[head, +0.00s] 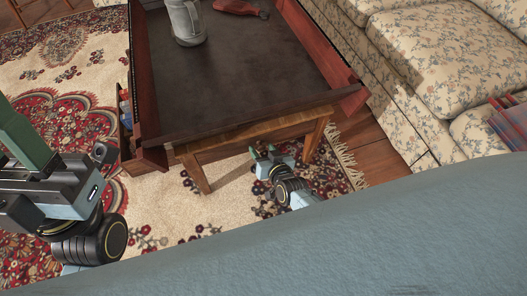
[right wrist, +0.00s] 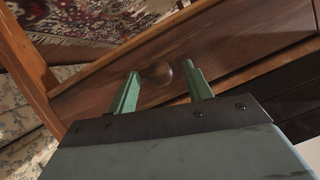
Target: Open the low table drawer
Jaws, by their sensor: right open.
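The low table (head: 255,128) has a dark top with a raised reddish wood rim. In the right wrist view, a brown wooden drawer front (right wrist: 105,88) with a round knob (right wrist: 157,72) faces my right gripper (right wrist: 160,70). Its two green fingers are apart, one on each side of the knob; contact cannot be told. In the head view my right gripper (head: 264,156) is low beside the table's near end, partly in its shadow. My left gripper (head: 22,135) is at the left edge, with green finger parts showing, away from the table; its opening is unclear.
A grey-white object (head: 186,22) and a red object (head: 240,7) are on the tabletop. Small colourful items (head: 125,108) sit at the table's left side. A floral sofa (head: 430,60) stands at right. A patterned rug (head: 60,75) covers the floor.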

